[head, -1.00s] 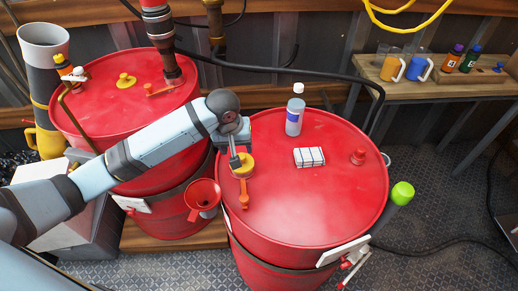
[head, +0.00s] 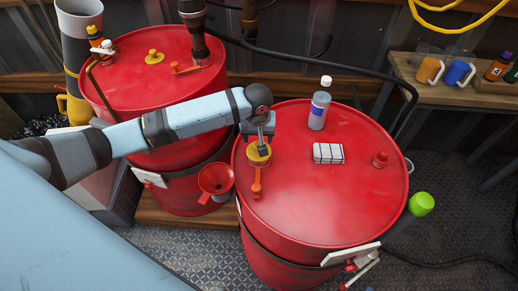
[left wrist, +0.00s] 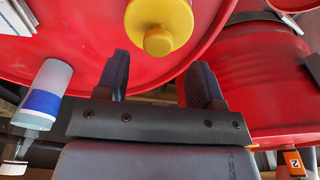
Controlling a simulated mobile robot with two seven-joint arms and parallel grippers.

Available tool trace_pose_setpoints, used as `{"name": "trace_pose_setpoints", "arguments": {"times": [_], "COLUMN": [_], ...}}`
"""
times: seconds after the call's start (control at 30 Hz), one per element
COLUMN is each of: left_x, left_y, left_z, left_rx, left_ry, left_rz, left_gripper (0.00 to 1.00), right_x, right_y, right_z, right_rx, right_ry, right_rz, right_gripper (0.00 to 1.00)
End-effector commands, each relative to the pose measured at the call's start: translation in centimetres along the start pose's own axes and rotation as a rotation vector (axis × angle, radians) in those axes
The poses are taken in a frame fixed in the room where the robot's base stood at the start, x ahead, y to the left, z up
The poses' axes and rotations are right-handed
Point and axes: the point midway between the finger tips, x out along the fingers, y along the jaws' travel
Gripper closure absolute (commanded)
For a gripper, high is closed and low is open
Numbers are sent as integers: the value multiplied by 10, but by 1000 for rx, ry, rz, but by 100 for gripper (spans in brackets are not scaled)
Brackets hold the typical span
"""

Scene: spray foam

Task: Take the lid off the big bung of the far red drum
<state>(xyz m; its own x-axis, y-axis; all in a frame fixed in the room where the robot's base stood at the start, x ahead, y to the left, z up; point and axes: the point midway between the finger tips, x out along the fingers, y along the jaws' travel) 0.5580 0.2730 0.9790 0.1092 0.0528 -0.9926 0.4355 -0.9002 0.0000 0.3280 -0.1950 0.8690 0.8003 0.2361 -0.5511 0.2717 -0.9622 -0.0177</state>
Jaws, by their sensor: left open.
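The red drum at back left (head: 125,42) has a yellow bung lid with a knob (head: 154,57) on its top. The nearer red drum at right (head: 310,215) has a similar yellow lid (head: 258,157) near its left edge. My left gripper (head: 263,148) is over this nearer drum's lid and partly covers it. In the left wrist view, my left gripper (left wrist: 160,72) is open and empty. The yellow lid (left wrist: 160,14) is just beyond its fingertips, roughly centred between them. I cannot tell whether they touch. My right gripper is not in view.
On the nearer drum stand a white-and-blue bottle (head: 319,110), a folded striped cloth (head: 328,153) and a red cap (head: 380,160). An orange fitting (head: 256,183) lies beside the lid. A red funnel (head: 215,180) is between the drums. A black hose (head: 330,67) passes behind.

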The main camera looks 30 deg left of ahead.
Motion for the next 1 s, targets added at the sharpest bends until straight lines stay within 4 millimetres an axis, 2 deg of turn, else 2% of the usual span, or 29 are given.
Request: {"name": "trace_pose_setpoints", "arguments": {"times": [0.2,0.3,0.57,0.8,1.0], "left_x": [32,41,44,44,44], "left_y": [3,3,3,3,3], "left_z": [7,7,7,7,7], "left_rx": [-1,1,1,1,1], "left_ry": [-2,-1,0,0,0], "left_rz": [-2,-1,0,0,0], "left_gripper": [38,38,38,91,92], "right_x": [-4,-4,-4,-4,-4], "right_y": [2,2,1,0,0], "right_z": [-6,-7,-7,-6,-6], "right_rx": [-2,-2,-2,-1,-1], "right_ry": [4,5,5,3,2], "right_rz": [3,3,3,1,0], "right_gripper": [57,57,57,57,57]}}
